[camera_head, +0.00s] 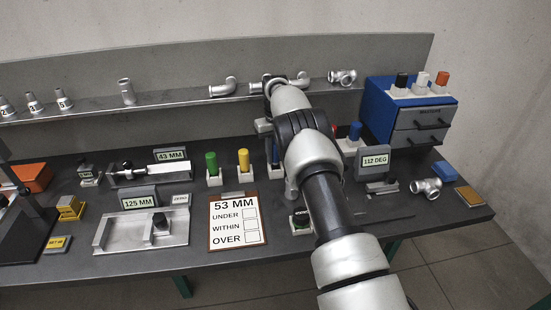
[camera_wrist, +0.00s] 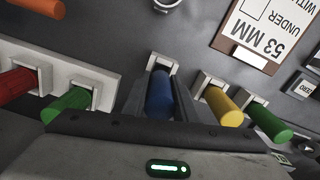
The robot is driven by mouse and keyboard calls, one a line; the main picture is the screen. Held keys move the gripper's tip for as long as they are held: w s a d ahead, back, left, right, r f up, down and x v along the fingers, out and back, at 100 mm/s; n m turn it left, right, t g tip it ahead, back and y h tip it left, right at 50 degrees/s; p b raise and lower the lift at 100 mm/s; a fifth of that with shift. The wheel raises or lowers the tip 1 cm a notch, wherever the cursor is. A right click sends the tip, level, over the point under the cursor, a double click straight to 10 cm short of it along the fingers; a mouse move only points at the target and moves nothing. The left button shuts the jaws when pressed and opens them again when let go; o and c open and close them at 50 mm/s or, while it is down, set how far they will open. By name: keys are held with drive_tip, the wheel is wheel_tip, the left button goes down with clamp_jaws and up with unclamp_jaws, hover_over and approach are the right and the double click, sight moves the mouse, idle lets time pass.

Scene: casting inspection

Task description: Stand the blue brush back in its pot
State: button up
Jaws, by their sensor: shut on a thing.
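The blue brush (camera_wrist: 160,96) is upright between the two dark fingers of my gripper (camera_wrist: 160,108), which is shut on it. A white square pot (camera_wrist: 163,62) shows at the brush's lower end in the wrist view. The brush lines up with this pot, but I cannot tell how deep it sits in it. In the head view a strip of the blue brush (camera_head: 275,150) shows beside my arm, which hides my fingers and most of the pot.
Yellow (camera_wrist: 222,107) and green (camera_wrist: 268,122) brushes stand in their own white pots close to the held one. On the other side, a white rack (camera_wrist: 110,84) holds a green and a red piece. The 53 MM clipboard (camera_head: 237,222) lies in front.

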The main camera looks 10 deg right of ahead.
drive_tip(key=shift+f, duration=0.7)
drive_tip(key=shift+f, duration=0.25)
drive_tip(key=o, duration=1)
drive_tip(key=shift+o, duration=0.2)
drive_tip(key=shift+r, duration=0.2)
